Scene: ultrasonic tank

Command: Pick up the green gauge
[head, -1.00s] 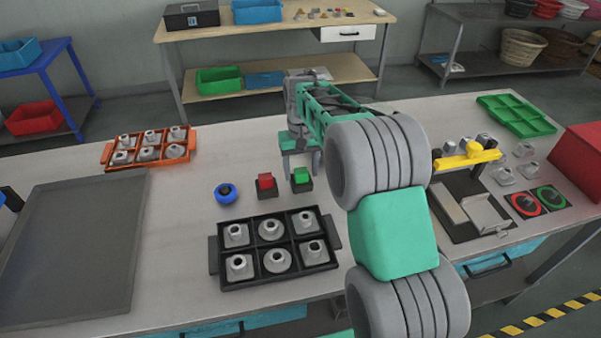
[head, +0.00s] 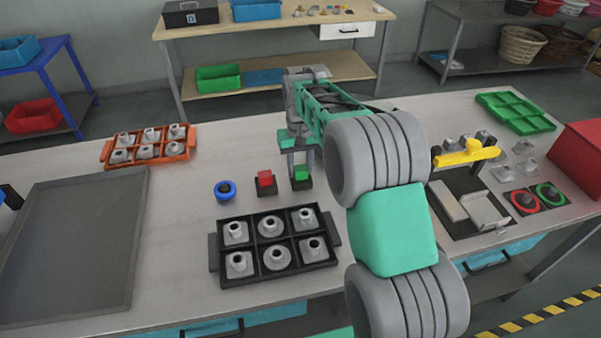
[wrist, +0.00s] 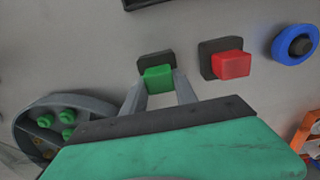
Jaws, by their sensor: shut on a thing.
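The green gauge (head: 302,173) is a green block on a dark base, on the table behind the black tray. My gripper (head: 301,164) reaches down over it, and its fingers stand on either side of the green block. In the wrist view my gripper (wrist: 165,88) is shut on the green gauge (wrist: 158,78), with a fingertip at each side of the green part. The dark base shows beyond the fingertips. Whether the base touches the table is not clear.
A red block on a dark base (head: 265,182) stands close to the left, with a blue ring (head: 225,191) beyond it. The black tray (head: 283,278) of grey parts is in front. A yellow-topped fixture (head: 466,153) stands to the right. A grey mat (head: 75,240) lies at left.

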